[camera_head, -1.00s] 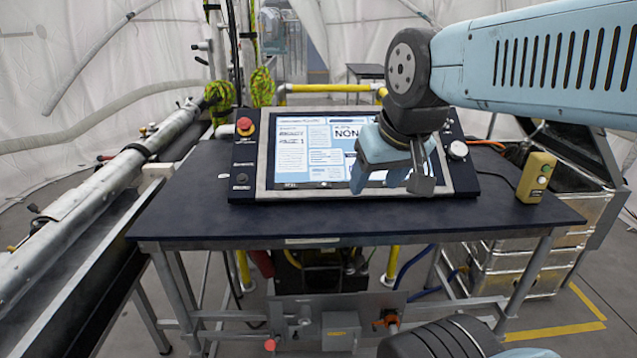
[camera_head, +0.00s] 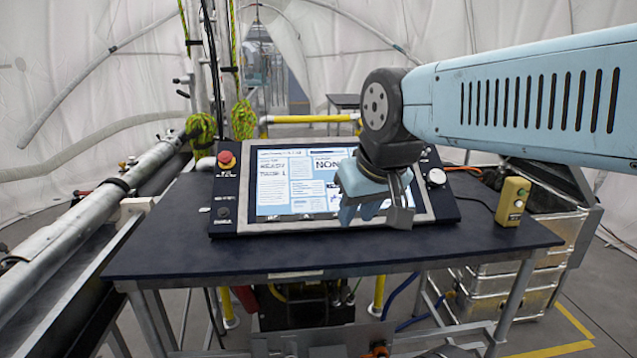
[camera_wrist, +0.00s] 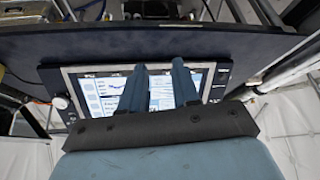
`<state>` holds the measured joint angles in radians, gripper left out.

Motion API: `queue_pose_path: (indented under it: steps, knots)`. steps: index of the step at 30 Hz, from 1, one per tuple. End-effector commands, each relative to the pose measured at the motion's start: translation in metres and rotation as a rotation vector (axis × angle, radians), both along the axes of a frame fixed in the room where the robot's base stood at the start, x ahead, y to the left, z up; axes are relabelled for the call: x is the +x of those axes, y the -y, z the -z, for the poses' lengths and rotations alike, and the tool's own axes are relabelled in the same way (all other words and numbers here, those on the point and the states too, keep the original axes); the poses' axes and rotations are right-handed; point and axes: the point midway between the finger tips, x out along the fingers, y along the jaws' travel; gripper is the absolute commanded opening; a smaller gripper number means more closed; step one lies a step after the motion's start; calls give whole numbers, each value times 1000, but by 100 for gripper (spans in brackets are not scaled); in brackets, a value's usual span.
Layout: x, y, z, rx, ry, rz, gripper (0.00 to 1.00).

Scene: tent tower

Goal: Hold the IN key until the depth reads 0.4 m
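The console (camera_head: 448,205) is a dark sloped panel with a lit touchscreen (camera_head: 285,185), standing on the dark table. It also shows in the wrist view, with its screen (camera_wrist: 98,92) partly behind my fingers. My gripper (camera_head: 358,213) is in front of the screen's right half and covers part of it. In the wrist view my gripper (camera_wrist: 160,66) has its two blue fingers apart, with screen showing between them, and holds nothing. I cannot tell whether a fingertip touches the screen. Large text reading "NON" shows at the upper right; the IN key and depth reading are not legible.
A red stop button (camera_head: 226,160) sits at the console's left, and a round dial (camera_head: 436,177) at its right. A yellow two-button box (camera_head: 512,201) stands on the table (camera_head: 330,254) at right. The table's front is clear. A long metal tube (camera_head: 95,205) runs along the left.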

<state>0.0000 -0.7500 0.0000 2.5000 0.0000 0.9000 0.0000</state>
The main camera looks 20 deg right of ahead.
Motion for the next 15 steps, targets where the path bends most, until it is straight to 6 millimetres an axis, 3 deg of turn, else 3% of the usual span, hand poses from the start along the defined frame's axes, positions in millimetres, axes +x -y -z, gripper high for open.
queue_pose_path:
  steps: [9,15]
  knots:
    - [0,0,0,0,0,0,0]
    - [0,0,0,0,0,0,0]
